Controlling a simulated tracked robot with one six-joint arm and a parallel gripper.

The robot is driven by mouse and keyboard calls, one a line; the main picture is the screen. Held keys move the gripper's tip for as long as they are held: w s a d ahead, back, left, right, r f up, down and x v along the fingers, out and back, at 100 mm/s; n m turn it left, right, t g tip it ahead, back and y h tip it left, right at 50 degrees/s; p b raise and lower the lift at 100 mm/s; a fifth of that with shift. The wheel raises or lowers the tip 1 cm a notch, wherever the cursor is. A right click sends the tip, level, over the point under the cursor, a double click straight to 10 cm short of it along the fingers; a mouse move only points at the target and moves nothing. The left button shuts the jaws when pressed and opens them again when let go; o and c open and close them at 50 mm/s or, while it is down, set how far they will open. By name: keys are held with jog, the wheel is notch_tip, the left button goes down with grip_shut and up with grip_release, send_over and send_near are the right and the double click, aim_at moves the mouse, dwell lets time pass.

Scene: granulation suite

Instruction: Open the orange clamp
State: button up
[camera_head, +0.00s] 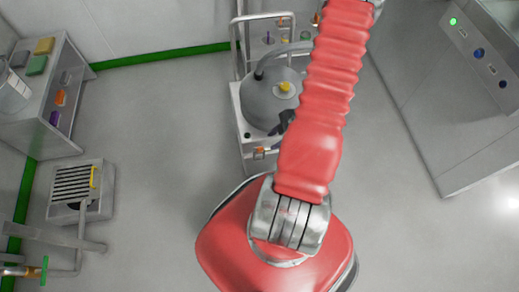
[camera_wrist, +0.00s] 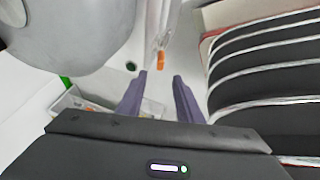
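A small orange piece, which looks like the orange clamp (camera_wrist: 161,60), shows in the wrist view just past my fingertips, below a shiny metal part. My gripper (camera_wrist: 160,78) is open, its two purple fingers apart with nothing between them. In the head view my gripper (camera_head: 284,123) is a dark, partly hidden shape beside the grey round vessel (camera_head: 265,103). Orange bits show on the cart's front (camera_head: 259,153) and near its back (camera_head: 316,19); I cannot tell which matches the wrist view's piece. The clamp's closure is too small to make out.
The vessel sits on a white wheeled cart (camera_head: 238,108) with a metal rail. A shelf (camera_head: 22,108) with coloured items stands left, above a slatted metal box (camera_head: 100,205). A grey cabinet (camera_head: 430,125) stands right. Floor (camera_head: 165,150) between is clear.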

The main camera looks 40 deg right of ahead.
aim_at(262, 148)
jog(key=shift+x, duration=6.7)
jog(key=shift+c, duration=0.2)
grip_shut()
jog(key=shift+a, duration=0.2)
jog(key=shift+d, duration=0.2)
